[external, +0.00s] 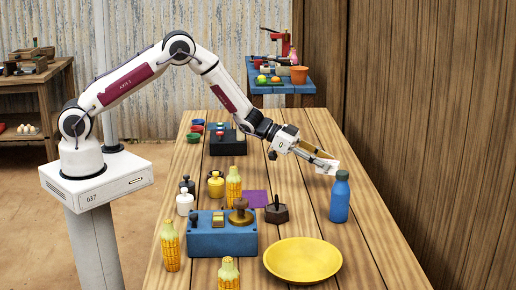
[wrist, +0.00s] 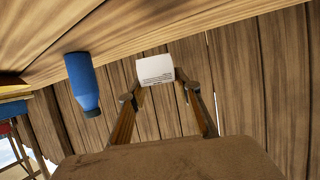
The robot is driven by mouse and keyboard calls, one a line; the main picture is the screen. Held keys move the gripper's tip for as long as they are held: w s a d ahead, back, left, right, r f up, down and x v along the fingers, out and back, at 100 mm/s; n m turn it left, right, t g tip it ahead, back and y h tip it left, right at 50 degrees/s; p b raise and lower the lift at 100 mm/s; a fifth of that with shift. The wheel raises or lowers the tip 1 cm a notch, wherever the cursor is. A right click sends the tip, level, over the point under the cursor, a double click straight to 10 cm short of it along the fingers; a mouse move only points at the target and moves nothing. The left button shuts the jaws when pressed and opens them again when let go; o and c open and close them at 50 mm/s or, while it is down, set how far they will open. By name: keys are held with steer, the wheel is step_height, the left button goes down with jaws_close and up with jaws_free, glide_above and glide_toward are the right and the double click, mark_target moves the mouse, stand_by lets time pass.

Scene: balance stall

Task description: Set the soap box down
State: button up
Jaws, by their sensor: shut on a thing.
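The soap box is a small white box (external: 328,167) held at the end of my gripper (external: 324,160), above the right part of the wooden table. In the wrist view the white box (wrist: 156,70), with lines of dark print, sits between the two fingertips (wrist: 158,92). My gripper is shut on it. The box is tilted in the external view, and it appears apart from the table top.
A blue bottle (external: 340,197) stands on the table (external: 375,262) just below and right of the box. A yellow plate (external: 303,259), a dark weight (external: 276,210), a purple sheet (external: 254,198) and a blue balance block (external: 222,238) lie nearer. The table's far right is clear.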

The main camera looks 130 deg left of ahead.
steer(key=shift+f, duration=1)
steer(key=shift+f, duration=1.85)
steer(key=shift+f, duration=0.1)
steer(key=o, duration=1.1)
steer(key=shift+s, duration=0.1)
steer(key=shift+v, duration=6)
steer(key=shift+d, duration=0.1)
